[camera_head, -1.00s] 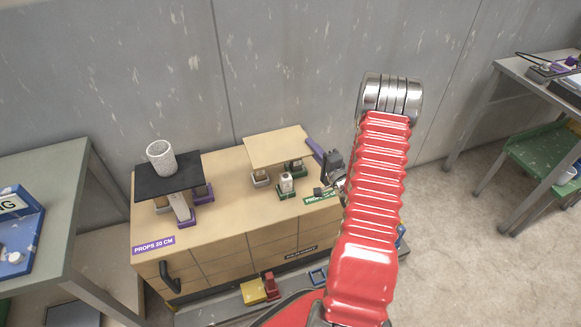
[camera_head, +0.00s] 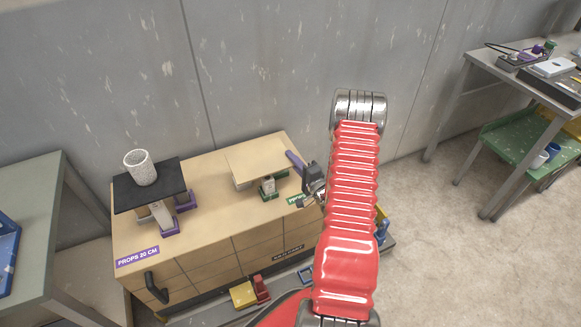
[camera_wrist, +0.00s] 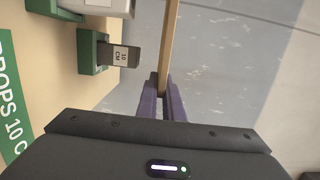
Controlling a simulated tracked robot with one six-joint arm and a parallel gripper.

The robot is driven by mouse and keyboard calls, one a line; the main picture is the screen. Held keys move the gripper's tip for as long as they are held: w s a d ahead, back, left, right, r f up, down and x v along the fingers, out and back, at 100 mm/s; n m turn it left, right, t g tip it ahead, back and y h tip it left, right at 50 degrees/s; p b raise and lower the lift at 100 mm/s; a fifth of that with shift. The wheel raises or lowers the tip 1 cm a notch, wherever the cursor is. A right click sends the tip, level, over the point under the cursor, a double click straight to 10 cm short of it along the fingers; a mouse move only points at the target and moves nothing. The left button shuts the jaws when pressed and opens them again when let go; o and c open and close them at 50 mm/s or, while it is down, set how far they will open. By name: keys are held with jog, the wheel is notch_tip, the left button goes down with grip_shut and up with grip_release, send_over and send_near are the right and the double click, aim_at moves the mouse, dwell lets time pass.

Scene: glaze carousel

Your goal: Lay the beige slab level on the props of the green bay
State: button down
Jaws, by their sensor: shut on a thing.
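The beige slab (camera_head: 258,158) is over the green bay at the right of the cabinet top. My gripper (camera_head: 295,160) is shut on its right edge with purple fingers. In the wrist view the slab (camera_wrist: 170,40) shows edge-on between the fingers (camera_wrist: 163,95). A prop with a green base and grey top marked 10 CM (camera_wrist: 118,55) stands below it, and a gap shows between its top and the slab. In the head view a green-based prop (camera_head: 268,187) shows under the slab's near edge. The other props are mostly hidden by the slab.
A dark slab (camera_head: 150,190) lies on the purple bay's props at the left, with a speckled white cup (camera_head: 140,167) on it. The cabinet (camera_head: 190,240) has a green label (camera_head: 296,201). The wall (camera_head: 250,70) is close behind. A grey table (camera_head: 40,215) stands left.

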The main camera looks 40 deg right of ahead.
jog(key=shift+f, duration=1.75)
jog(key=shift+f, duration=0.1)
jog(key=c, duration=1.9)
grip_release()
jog(key=s+a, duration=0.1)
jog(key=s, duration=1.1)
jog(key=shift+a, duration=0.35)
